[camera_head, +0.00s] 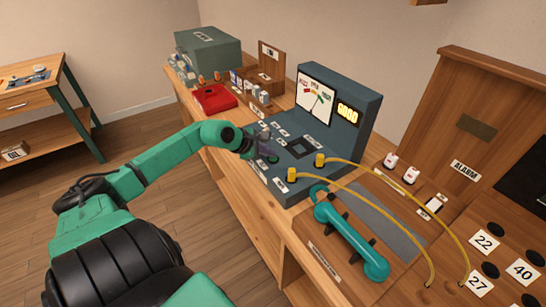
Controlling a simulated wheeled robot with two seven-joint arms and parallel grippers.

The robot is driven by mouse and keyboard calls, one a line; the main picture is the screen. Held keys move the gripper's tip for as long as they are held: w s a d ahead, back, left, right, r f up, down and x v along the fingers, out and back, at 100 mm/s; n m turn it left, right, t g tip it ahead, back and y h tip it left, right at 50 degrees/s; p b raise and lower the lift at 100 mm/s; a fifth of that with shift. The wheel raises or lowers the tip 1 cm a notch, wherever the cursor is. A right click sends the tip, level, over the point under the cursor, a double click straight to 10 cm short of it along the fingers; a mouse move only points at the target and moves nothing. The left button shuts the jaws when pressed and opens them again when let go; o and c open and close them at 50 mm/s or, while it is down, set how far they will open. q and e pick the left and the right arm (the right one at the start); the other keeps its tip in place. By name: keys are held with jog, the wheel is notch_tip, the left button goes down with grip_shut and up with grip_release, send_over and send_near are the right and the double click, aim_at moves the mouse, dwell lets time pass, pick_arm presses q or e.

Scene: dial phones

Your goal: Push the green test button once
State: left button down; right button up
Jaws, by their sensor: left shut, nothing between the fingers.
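The test console (345,115) is a dark blue-grey box with an upright back panel and a sloping front deck. My left gripper (268,154) is shut and empty, low over the left part of that deck. A small green spot, which looks like the green test button (273,159), shows right at the fingertips. The gripper partly covers it, and I cannot tell whether they touch or whether it is pressed. My right gripper is not in view.
Two yellow plugs, one of them the near plug (292,175), stand on the deck with yellow cords running right. A teal handset (350,235) lies in front. A red box (214,98) and a grey-green case (207,50) stand further back on the wooden bench.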

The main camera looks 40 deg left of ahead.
aim_at(270, 159)
pick_arm(q)
jog(key=shift+r+p, duration=0.7)
jog(key=shift+r, duration=0.2)
notch_tip(270, 159, up, 5)
jog(key=p, duration=0.4)
jog(key=shift+r, duration=0.1)
dwell(0.5)
